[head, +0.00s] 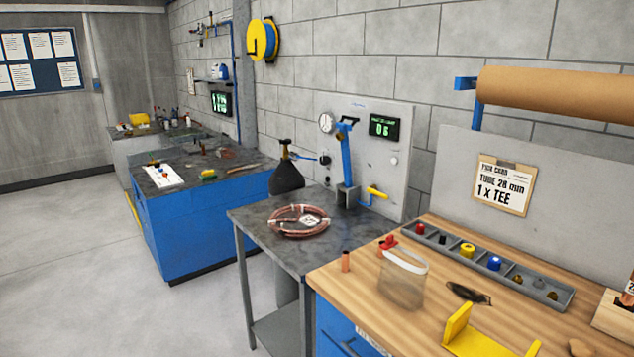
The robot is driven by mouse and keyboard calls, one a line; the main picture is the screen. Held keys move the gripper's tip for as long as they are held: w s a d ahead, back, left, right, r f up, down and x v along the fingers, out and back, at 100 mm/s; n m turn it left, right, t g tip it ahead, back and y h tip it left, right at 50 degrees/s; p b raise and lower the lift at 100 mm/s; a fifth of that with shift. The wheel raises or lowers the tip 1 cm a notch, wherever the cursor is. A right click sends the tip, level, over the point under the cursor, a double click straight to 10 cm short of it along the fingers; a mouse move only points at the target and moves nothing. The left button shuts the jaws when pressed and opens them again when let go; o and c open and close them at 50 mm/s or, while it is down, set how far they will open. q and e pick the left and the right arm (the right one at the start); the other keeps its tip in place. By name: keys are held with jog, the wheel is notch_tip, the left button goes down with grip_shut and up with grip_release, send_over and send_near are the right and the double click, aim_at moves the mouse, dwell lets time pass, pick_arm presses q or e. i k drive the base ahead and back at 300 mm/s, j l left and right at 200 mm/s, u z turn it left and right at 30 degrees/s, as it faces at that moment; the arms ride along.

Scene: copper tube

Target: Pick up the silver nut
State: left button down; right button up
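I cannot make out a silver nut for certain. A long grey compartment tray (478,271) lies along the back of the wooden bench and holds several small parts. A small greyish piece (538,283) sits near its right end, too small to identify. Left of it are a blue part (494,262), a yellow part (467,249) and a red part (420,228), each in a different compartment. Neither of my grippers shows in the head view.
The wooden bench (385,318) carries a clear container (403,280), a copper piece (345,261), a dark object (468,293) and a yellow bracket (480,340). A metal table (262,228) with a copper coil (298,221) adjoins. Floor at left is clear.

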aim_at(539, 283)
jog(key=z, duration=1.55)
jog(key=i+j+u, duration=0.1)
jog(key=u, duration=0.4)
jog(key=i+u, duration=0.3)
jog(key=u, duration=0.15)
jog(key=i, duration=0.5)
jog(key=j+u, duration=0.05)
